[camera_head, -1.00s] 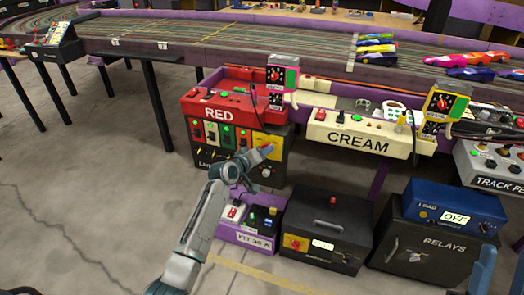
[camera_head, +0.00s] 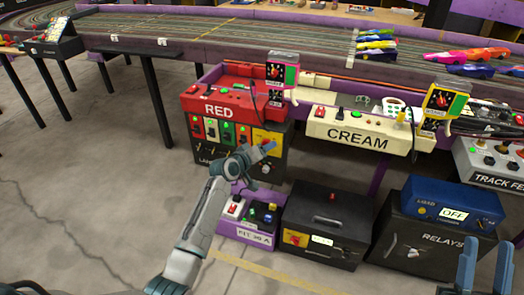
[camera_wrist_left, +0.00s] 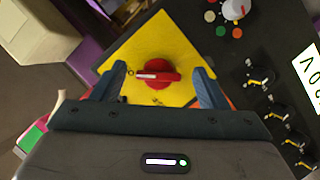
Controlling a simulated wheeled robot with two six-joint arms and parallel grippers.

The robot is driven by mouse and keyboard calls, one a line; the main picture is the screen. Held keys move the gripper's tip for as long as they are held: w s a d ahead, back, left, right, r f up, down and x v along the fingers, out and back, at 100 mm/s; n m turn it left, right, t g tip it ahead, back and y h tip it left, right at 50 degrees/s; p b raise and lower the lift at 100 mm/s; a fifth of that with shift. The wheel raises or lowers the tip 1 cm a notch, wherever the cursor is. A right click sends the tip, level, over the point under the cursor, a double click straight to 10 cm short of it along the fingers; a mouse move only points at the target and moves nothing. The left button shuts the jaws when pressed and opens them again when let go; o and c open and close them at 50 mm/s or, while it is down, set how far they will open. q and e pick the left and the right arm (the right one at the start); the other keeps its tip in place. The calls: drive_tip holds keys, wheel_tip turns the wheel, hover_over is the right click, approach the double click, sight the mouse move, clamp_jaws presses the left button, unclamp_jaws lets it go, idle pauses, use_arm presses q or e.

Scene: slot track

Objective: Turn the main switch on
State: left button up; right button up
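The main switch appears to be a red rotary knob (camera_wrist_left: 155,74) with a white pointer line, on a yellow plate (camera_wrist_left: 160,45). In the head view the yellow plate (camera_head: 262,134) is at the right of the black box under the red RED unit; the gripper hides most of the knob there. My left gripper (camera_head: 270,147) is in front of the plate. In the left wrist view its fingers (camera_wrist_left: 158,88) are open, one on each side of the knob, with gaps visible. My right gripper (camera_head: 484,262) is open and empty at the lower right.
The CREAM unit (camera_head: 357,131) is to the right. Floor at left is clear.

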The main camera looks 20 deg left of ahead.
use_arm(q)
drive_tip(key=p+v, duration=0.2)
drive_tip(key=v, duration=0.8)
drive_tip(key=shift+s, duration=0.4)
use_arm(e)
wheel_tip(320, 180, down, 12)
drive_tip(key=w+m+g+h, duration=0.1)
drive_tip(key=w+g, duration=0.1)
drive_tip(key=g, duration=0.6)
drive_tip(key=shift+f+m, duration=0.15)
drive_tip(key=shift+m, duration=0.25)
use_arm(q)
drive_tip(key=shift+a+r, duration=0.1)
use_arm(e)
drive_tip(key=shift+a, duration=0.1)
